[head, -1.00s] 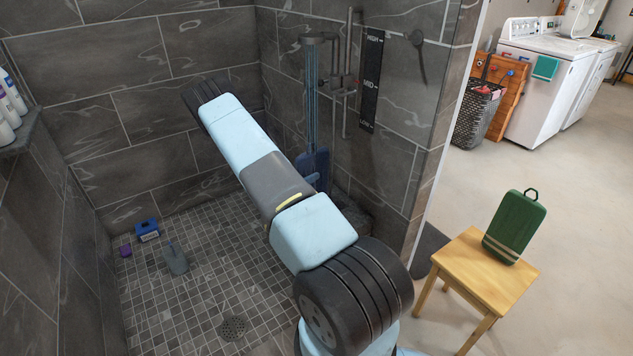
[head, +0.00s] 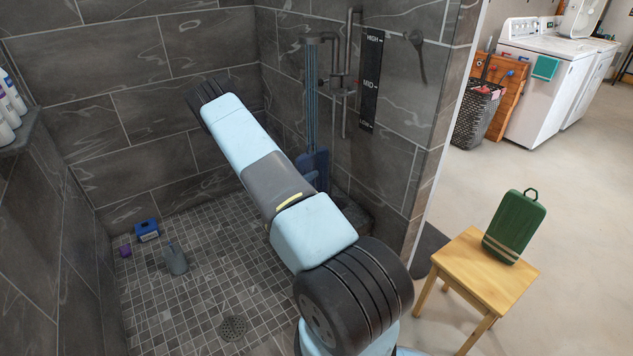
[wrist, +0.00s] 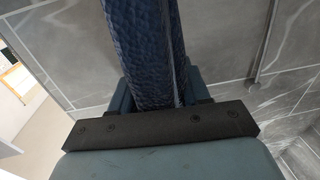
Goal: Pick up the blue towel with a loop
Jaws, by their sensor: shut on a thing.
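The blue towel (wrist: 150,50) is dark blue and textured, and it fills the top middle of the wrist view as a long narrow fold. My gripper (wrist: 160,93) is shut on it, with a dark finger showing on each side. The towel runs from between the fingers up out of the picture. In the head view my own arm hides the gripper. A dark blue shape (head: 315,166) shows just behind the arm near the shower corner; I cannot tell how much of it is towel. No loop can be made out.
Grey tiled shower walls stand close behind and left, with shower pipes (head: 346,85) and a lever (head: 416,55) on the right wall. A blue box (head: 147,230) and a grey bottle (head: 174,258) are on the shower floor. A wooden stool (head: 487,275) bears a green case (head: 515,226).

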